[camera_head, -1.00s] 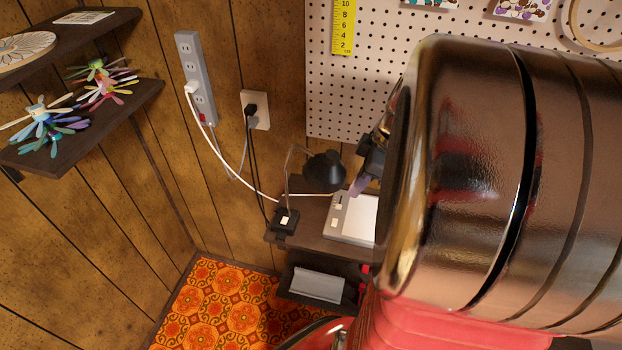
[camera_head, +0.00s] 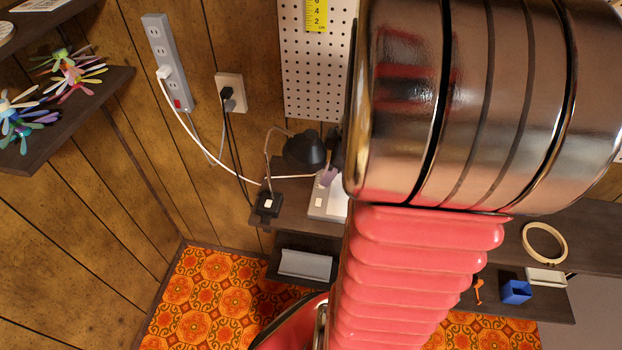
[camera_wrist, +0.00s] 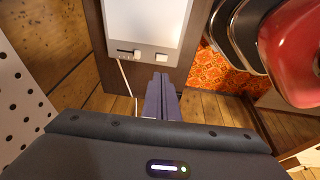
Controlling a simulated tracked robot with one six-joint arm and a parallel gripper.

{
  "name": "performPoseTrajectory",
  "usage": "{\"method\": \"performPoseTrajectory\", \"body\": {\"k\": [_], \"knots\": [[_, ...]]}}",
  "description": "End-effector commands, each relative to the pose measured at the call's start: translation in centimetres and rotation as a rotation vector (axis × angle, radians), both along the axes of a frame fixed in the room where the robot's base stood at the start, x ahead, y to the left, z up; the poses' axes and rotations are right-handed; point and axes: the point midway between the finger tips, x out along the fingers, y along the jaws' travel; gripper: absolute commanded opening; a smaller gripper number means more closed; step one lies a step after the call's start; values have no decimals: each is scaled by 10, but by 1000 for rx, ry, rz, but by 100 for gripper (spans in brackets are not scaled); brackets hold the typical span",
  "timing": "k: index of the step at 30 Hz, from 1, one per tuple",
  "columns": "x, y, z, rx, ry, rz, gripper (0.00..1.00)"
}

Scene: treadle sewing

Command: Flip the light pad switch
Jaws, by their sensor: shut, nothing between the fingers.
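The light pad (camera_head: 337,206) lies on the dark shelf, mostly hidden behind my arm in the head view. In the wrist view its pale panel and grey frame (camera_wrist: 143,37) fill the top centre. A small white switch (camera_wrist: 162,57) sits on the frame's near edge, beside a dark slider (camera_wrist: 124,52). My gripper (camera_wrist: 161,77) is shut and empty, its purple fingertips just short of the switch in the picture. Contact cannot be told.
A black lamp (camera_head: 303,150) stands close left of my gripper, with a black box (camera_head: 268,204) and cables beside it. A power strip (camera_head: 165,62) and outlet (camera_head: 230,92) are on the wood wall. A wooden hoop (camera_head: 544,243) and blue cup (camera_head: 516,291) are right.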

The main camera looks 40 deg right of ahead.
Motion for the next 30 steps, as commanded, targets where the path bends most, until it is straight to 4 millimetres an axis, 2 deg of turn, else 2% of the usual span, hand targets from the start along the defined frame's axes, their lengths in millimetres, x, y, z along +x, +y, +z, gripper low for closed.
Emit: {"method": "performPoseTrajectory", "body": {"k": [9, 15, 21, 30], "knots": [[11, 7, -45, 2, 3, 1, 0], [13, 3, -67, 2, 3, -1, 0], [14, 0, -80, 1, 2, -2, 0], [14, 0, -82, -1, 0, -2, 0]]}}
